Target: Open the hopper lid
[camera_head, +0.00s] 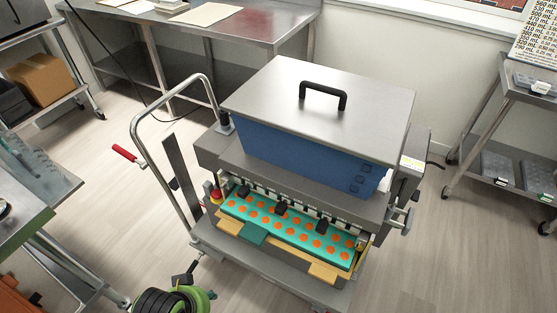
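The hopper lid (318,103) is a flat, light grey metal cover lying closed on top of the blue hopper (300,152). A black bar handle (323,95) stands up from the lid, nearer its far edge. The hopper's inside is hidden under the lid. The hopper sits on the grey depositor machine (222,154). Neither of my grippers shows in the head view, and nothing is touching the lid or its handle.
A teal mold (268,221) with orange rounds lies at the machine's front. A tubular push handle (138,125) rises at its left. Steel tables (225,22) and carts (520,92) stand around. A black and green coiled object (172,301) is at bottom left.

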